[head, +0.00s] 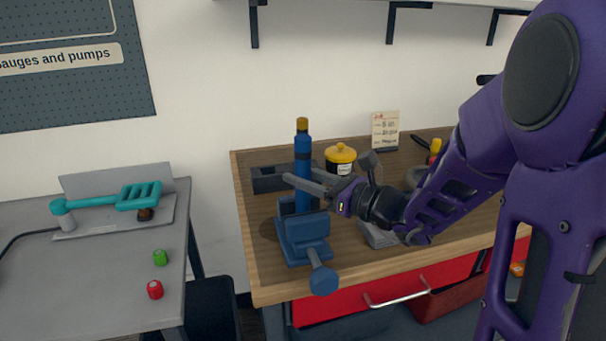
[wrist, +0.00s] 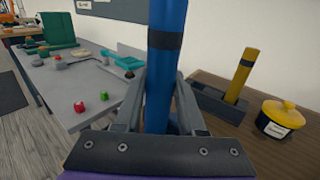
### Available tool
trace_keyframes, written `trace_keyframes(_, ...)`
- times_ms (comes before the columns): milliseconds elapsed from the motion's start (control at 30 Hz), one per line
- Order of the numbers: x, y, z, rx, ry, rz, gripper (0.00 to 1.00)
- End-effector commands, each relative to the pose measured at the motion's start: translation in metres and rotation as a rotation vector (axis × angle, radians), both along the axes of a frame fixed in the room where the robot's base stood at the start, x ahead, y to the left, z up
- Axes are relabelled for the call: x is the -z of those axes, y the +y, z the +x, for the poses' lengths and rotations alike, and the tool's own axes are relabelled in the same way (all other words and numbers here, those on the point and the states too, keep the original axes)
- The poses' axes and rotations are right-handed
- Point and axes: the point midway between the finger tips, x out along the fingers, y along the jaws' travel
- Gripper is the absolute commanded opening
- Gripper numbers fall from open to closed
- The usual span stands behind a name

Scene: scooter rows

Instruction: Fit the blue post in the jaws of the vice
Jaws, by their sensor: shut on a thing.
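My gripper (head: 302,185) comes from the right and is shut on the post. In the wrist view the post (wrist: 163,65) rises between the two grey fingers (wrist: 158,105). The wrist view hides the vice behind the gripper.
A dark block (head: 270,179) with a yellow post (wrist: 243,75) stands behind the vice. A yellow-lidded pot (head: 340,160) and a card (head: 385,130) are farther right. A grey table (head: 100,285) with red and green pieces stands left, across a gap.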

Motion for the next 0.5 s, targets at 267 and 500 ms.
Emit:
trace_keyframes(267,0.006,0.0,0.0,0.0,-0.002,0.001,0.0)
trace_keyframes(500,0.012,0.0,0.0,0.0,0.0,0.002,0.0)
